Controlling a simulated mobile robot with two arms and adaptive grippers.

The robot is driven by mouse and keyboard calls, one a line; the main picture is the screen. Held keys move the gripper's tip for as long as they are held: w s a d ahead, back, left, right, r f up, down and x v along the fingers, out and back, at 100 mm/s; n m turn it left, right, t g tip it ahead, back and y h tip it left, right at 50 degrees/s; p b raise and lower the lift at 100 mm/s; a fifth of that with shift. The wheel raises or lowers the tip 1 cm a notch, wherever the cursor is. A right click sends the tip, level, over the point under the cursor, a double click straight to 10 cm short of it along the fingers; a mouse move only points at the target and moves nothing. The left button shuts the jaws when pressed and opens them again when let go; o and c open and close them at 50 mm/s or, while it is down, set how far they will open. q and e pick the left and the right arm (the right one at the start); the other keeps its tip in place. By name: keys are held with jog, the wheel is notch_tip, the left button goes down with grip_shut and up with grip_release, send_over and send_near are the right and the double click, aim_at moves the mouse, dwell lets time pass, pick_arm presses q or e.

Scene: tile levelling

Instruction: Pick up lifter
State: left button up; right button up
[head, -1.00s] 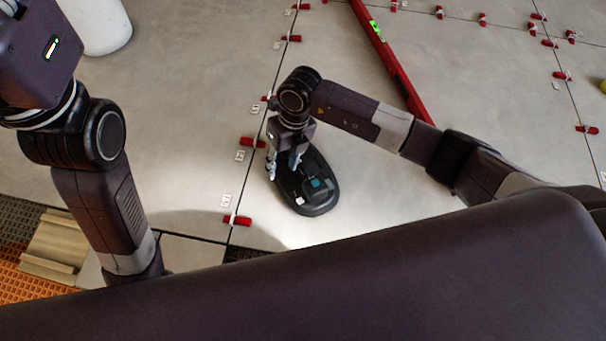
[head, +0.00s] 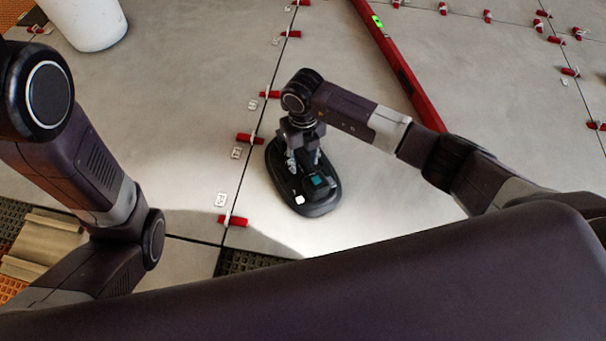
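The lifter, a dark oval pad device with a raised handle part, a teal patch and a small white patch (head: 318,202), is on the large grey tiles in the middle of the head view. My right gripper (head: 304,166) is over its far half, pointing down, with its fingers at the lifter's raised middle. The fingers look a little apart, but whether they press on the handle cannot be told. The gripper and wrist hide part of the lifter's far end. My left arm is at the left; its gripper is out of view.
Red wedges with white clips (head: 233,220) line the tile joints. A long red level (head: 405,75) lies beyond my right arm. A white bucket (head: 88,22) stands at the upper left. An orange mat and beige trim (head: 45,245) lie at the lower left.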

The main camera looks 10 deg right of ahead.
jog(key=shift+f, duration=0.45)
dwell(0.5)
grip_shut()
jog(key=shift+w+r, duration=0.1)
